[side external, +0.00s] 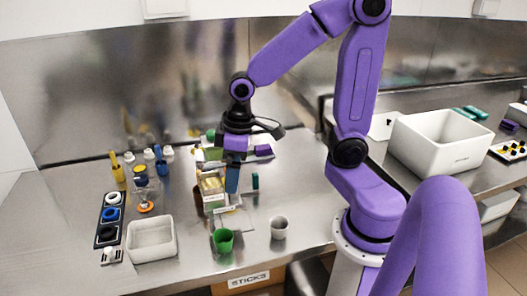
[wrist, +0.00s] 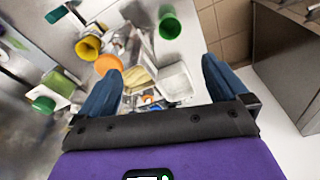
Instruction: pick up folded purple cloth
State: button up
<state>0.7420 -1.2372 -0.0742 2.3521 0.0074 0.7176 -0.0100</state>
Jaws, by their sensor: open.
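A small dark purple folded item (side external: 263,150), which looks like the cloth, lies on the steel counter just right of my gripper in the side view. Another purple item (side external: 510,126) sits at the far right, beyond the big white bin; I cannot tell which of the two is the folded cloth. My gripper (side external: 232,186) points down over the counter near a box of pale yellow sticks. In the wrist view my gripper (wrist: 162,88) has its two blue fingers wide apart, with nothing held between them. I see no purple cloth in the wrist view.
A green cup (side external: 223,240), a pale cup (side external: 279,228) and a white tub (side external: 151,240) stand near the front edge. Bottles and a dark rack of colored rings (side external: 110,214) are at left. A large white bin (side external: 443,143) stands at right.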

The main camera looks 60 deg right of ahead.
jog(key=w+d+f+m+t, duration=0.1)
jog(key=w+d+m, duration=0.3)
jog(key=w+d, duration=0.4)
jog(key=m+h, duration=0.4)
jog(key=m, duration=0.7)
send_over(264, 147)
jog(key=s+a, duration=0.2)
jog(key=shift+t, duration=0.4)
jog(key=f, duration=1.6)
jog(key=shift+s, duration=0.2)
jog(key=shift+w+x, duration=0.15)
jog(key=shift+x, duration=1.25)
jog(key=shift+w+x, duration=0.15)
jog(key=shift+x, duration=1.2)
jog(key=shift+r, duration=0.1)
jog(key=c, duration=0.9)
